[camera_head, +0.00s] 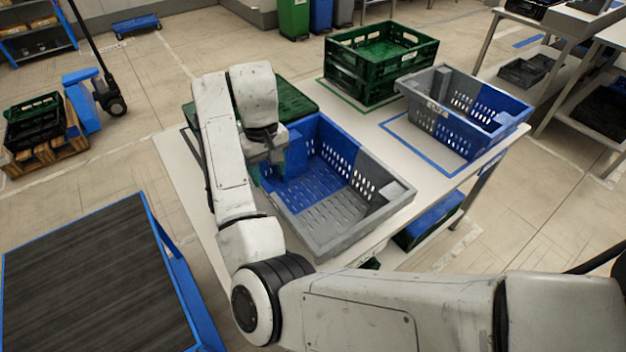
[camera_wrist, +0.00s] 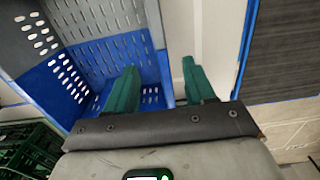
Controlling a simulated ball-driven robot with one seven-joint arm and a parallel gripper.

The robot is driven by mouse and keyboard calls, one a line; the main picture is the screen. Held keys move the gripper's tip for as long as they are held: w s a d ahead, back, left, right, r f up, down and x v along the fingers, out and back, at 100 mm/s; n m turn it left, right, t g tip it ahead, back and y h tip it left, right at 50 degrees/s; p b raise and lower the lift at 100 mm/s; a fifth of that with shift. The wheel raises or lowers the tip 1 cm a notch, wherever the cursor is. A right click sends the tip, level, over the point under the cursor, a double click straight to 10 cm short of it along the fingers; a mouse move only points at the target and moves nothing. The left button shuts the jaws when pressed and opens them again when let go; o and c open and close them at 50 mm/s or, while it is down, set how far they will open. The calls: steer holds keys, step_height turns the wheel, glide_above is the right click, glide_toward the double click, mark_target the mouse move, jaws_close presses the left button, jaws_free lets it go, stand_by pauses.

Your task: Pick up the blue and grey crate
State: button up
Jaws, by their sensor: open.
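A blue and grey crate (camera_head: 352,221) sits upright on the white table in the head view, its blue half at the back left and its grey half nearer. It appears empty. My gripper (camera_head: 264,168) is at its left side, with the fingertips mostly hidden there. In the wrist view, the crate (camera_wrist: 108,58) lies beneath my gripper (camera_wrist: 160,85). The two green fingers are open, with the crate's blue side wall between them: one over the inside, the other outside over the white table. Contact with the wall cannot be told. A second blue and grey crate (camera_head: 424,117) stands at the right.
Stacked green crates (camera_head: 366,78) stand behind, and another green crate (camera_head: 290,101) lies behind my arm. The white table (camera_head: 190,188) has little bare room around the near crate. A dark-topped, blue-edged cart (camera_head: 90,275) stands at lower left.

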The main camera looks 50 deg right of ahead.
mark_target(272, 192)
step_height(272, 192, down, 4)
steer(key=shift+r+b, duration=0.15)
steer(key=shift+b, duration=0.2)
steer(key=shift+s+f+p, duration=0.15)
steer(key=shift+f+p, duration=0.15)
steer(key=shift+f, duration=1.05)
steer(key=shift+s+f+p, duration=0.1)
steer(key=shift+f+p, duration=0.15)
steer(key=shift+f, duration=1.1)
steer(key=shift+c, duration=0.5)
jaws_close()
steer(key=shift+r, duration=0.1)
